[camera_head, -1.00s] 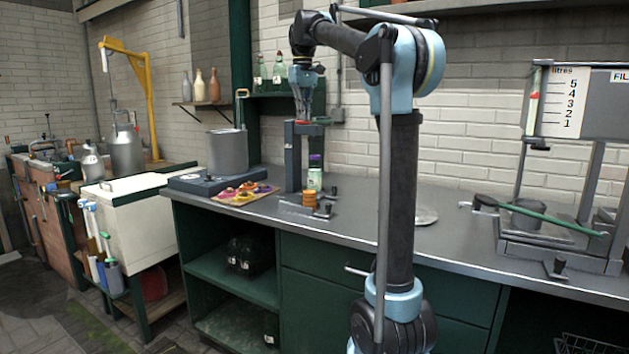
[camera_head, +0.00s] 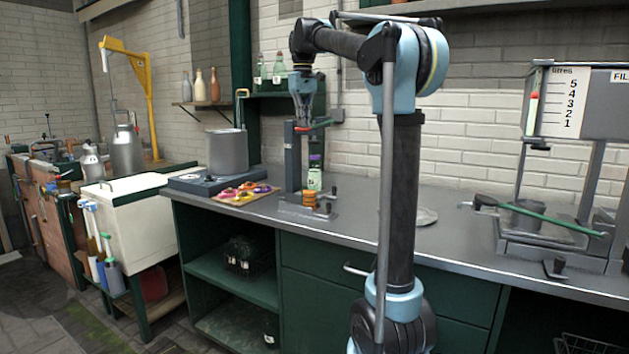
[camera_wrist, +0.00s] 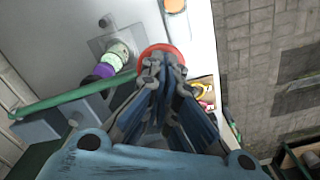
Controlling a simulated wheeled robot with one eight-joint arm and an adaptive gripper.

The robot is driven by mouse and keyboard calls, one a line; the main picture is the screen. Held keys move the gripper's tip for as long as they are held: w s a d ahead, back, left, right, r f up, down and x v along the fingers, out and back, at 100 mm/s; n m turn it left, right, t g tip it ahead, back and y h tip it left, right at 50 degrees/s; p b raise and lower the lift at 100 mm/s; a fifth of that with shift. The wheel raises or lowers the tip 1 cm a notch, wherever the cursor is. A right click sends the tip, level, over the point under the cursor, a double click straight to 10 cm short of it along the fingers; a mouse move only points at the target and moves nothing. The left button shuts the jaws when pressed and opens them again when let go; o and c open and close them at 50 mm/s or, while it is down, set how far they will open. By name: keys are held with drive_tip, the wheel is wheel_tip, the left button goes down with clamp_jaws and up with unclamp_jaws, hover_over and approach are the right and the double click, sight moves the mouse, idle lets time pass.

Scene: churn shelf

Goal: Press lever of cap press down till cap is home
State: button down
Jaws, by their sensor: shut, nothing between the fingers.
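The cap press (camera_head: 292,165) is a dark grey upright column on the bench. Its lever, with a red end (camera_head: 318,126), shows near the column top; in the wrist view the lever (camera_wrist: 70,100) is a green bar running to a round red knob (camera_wrist: 147,52). A bottle (camera_head: 314,180) with a purple cap (camera_head: 315,158) stands upright at the press; the cap also shows in the wrist view (camera_wrist: 104,71). My gripper (camera_head: 302,118) is shut and empty, fingers pointing down at the lever's red end. The fingertips overlap the knob in the wrist view; I cannot tell if they touch.
A board of coloured rings (camera_head: 240,194) and a grey pot (camera_head: 228,151) stand left of the press. A filling stand (camera_head: 560,250) is at the far right. The bench between is mostly clear.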

drive_tip(key=shift+f, duration=0.8)
drive_tip(key=shift+w+f, duration=0.1)
drive_tip(key=shift+f, duration=0.7)
